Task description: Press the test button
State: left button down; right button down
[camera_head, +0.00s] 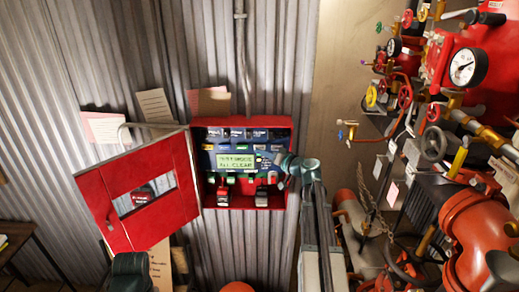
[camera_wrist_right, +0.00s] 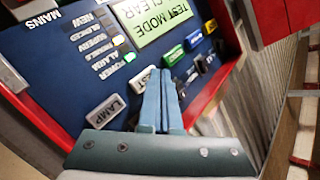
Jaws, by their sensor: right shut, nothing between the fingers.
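The red control box (camera_head: 290,135) hangs open on the corrugated wall, with a blue panel inside. Its display (camera_head: 236,161) reads TEST MODE, ALL CLEAR; it also shows upside down in the right wrist view (camera_wrist_right: 150,20). My right gripper (camera_head: 279,158) is shut and empty, at the right side of the panel. In the right wrist view its fingertips (camera_wrist_right: 158,73) lie over a pale button (camera_wrist_right: 143,82) whose visible letters are "ST". They partly hide it, and I cannot tell whether they touch it. A LAMP button (camera_wrist_right: 105,112) is beside them.
The box's red door (camera_head: 95,195) stands open to the left. Coloured buttons (camera_wrist_right: 173,55) sit near the fingertips. Red pipes, valves and gauges (camera_head: 467,68) crowd the right side. Paper notes (camera_head: 154,105) hang on the wall.

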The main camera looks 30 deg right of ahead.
jog(key=shift+w, duration=0.1)
dwell(0.5)
jog(key=shift+w+d, duration=0.25)
jog(key=shift+w, duration=0.05)
jog(key=shift+w+d, duration=0.25)
jog(key=shift+w, duration=0.2)
dwell(0.8)
jog(key=shift+s, duration=0.15)
jog(key=shift+s+a, duration=0.5)
jog(key=shift+s, duration=0.2)
jog(key=shift+s, duration=0.1)
jog(key=s+a, duration=0.1)
jog(key=s, duration=0.1)
jog(key=s+a, duration=0.1)
jog(key=s, duration=0.1)
jog(key=shift+a, duration=0.3)
dwell(0.9)
